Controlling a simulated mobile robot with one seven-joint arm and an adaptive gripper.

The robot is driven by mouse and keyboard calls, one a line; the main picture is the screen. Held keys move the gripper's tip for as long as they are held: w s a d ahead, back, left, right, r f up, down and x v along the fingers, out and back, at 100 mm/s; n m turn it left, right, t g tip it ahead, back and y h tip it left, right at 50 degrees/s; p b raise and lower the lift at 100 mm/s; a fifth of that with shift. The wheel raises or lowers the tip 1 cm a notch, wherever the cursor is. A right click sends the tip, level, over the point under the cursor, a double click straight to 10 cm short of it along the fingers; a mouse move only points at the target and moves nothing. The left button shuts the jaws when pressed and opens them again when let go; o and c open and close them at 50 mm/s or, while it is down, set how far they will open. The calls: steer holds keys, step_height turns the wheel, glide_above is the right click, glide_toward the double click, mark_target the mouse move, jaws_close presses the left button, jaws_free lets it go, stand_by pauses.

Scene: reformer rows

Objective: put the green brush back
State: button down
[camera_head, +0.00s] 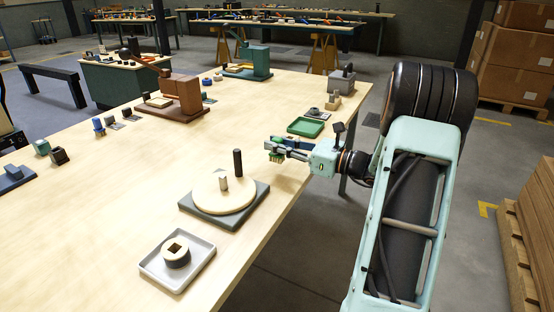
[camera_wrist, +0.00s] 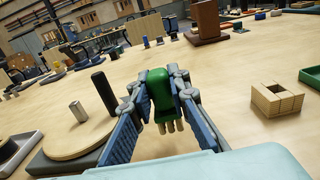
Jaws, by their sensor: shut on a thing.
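My gripper (camera_wrist: 165,112) is shut on the green brush (camera_wrist: 160,88). The brush has a rounded green body and pale bristles that point down, and it sits between the blue-padded fingers. In the head view, my gripper (camera_head: 272,150) is over the right part of the wooden table, and only a little of the brush (camera_head: 276,157) shows. A green tray (camera_head: 306,127) lies just beyond my gripper; its edge also shows at the right of the wrist view (camera_wrist: 311,77). A tan block (camera_wrist: 277,99) with a square opening stands to the right of the brush in the wrist view.
A round wooden disc on a grey base (camera_head: 255,209) with a dark upright post (camera_head: 238,163) stands nearer the camera. A grey tray (camera_head: 157,274) holds a ring-shaped part. A brown stand (camera_head: 183,91) and a green stand (camera_head: 257,62) are farther back. The table's middle left is clear.

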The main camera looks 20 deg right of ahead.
mark_target(277, 154)
steer(key=shift+w+f, duration=0.15)
steer(key=shift+f, duration=0.15)
steer(key=shift+w+d+f+b, duration=0.15)
steer(key=shift+f+b, duration=0.15)
steer(key=shift+f, duration=0.55)
steer(key=shift+w+f+b, duration=0.1)
steer(key=shift+f+b, duration=0.2)
steer(key=shift+f, duration=0.55)
steer(key=shift+f, duration=0.1)
steer(key=c, duration=1.8)
jaws_free()
steer(key=shift+r, duration=0.2)
steer(key=p+v, duration=0.2)
steer(key=v, duration=1)
steer(key=shift+f, duration=0.1)
